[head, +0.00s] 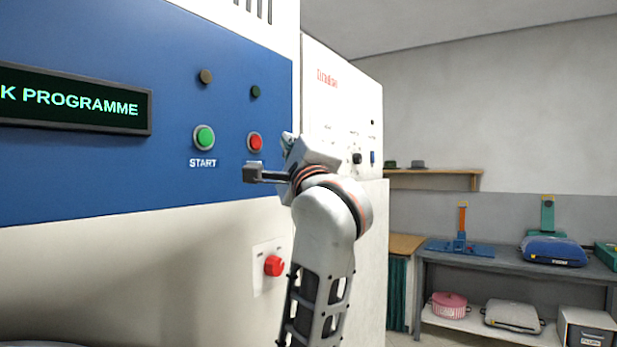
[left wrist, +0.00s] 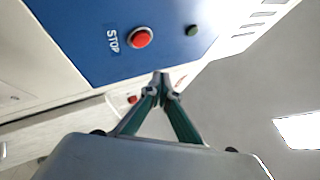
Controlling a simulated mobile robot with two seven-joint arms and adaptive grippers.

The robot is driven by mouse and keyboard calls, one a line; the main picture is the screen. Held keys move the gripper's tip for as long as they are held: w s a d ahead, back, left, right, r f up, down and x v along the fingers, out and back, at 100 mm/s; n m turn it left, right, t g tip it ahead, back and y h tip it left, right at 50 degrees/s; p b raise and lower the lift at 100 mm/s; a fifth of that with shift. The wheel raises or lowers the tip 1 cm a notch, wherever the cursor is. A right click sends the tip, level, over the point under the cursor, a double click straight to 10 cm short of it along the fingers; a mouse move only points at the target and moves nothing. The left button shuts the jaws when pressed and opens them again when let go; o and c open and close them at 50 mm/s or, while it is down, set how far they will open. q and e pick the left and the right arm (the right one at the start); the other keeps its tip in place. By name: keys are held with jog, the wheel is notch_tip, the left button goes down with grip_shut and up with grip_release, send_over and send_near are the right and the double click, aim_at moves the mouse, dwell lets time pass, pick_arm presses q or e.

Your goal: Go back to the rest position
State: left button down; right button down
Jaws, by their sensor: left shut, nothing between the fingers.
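My left gripper (head: 287,138) is raised in front of the machine's blue control panel (head: 150,45), close to the red STOP button (head: 255,142). In the left wrist view its fingertips (left wrist: 160,78) are together with nothing between them. The red button (left wrist: 140,38) stands apart from the fingertips in that view, beside the label STOP. My left arm rises from the bottom of the head view and hides part of the machine's right edge. My right gripper is not in view.
A green START button (head: 204,138) and a display (head: 75,103) are on the panel. A red knob (head: 273,265) sits lower on the machine. A second white machine (head: 345,90) stands behind my arm. A grey table (head: 480,262) with several items is at the right.

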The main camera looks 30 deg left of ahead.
pick_arm(q)
jog(key=shift+f, duration=0.1)
notch_tip(320, 180, down, 9)
jog(key=a+m+g+y, duration=0.2)
jog(key=m+y, duration=0.2)
jog(key=m, duration=0.1)
jog(key=d+f+n+t+h, duration=0.3)
jog(key=d+f+n+h, duration=0.45)
jog(key=f, duration=0.55)
jog(key=d+f+n+t+h, duration=0.35)
jog(key=f+n+h, duration=0.45)
jog(key=f+n, duration=0.45)
jog(key=d+f+n+t+h, duration=0.2)
jog(key=d+f+n+h, duration=0.5)
jog(key=f, duration=0.8)
jog(key=s+f+m+g, duration=0.4)
jog(key=s+f, duration=0.4)
jog(key=f, duration=0.4)
jog(key=s+f+m+g, duration=0.3)
jog(key=s+f+m, duration=0.2)
jog(key=s+f, duration=0.3)
jog(key=s+a+f+m+g, duration=0.1)
jog(key=s+f+m+g, duration=0.3)
jog(key=f, duration=1.2)
jog(key=s+h, duration=0.1)
jog(key=s, duration=0.3)
jog(key=shift+m+g, duration=0.35)
jog(key=shift+m, duration=0.05)
jog(key=shift+f, duration=0.1)
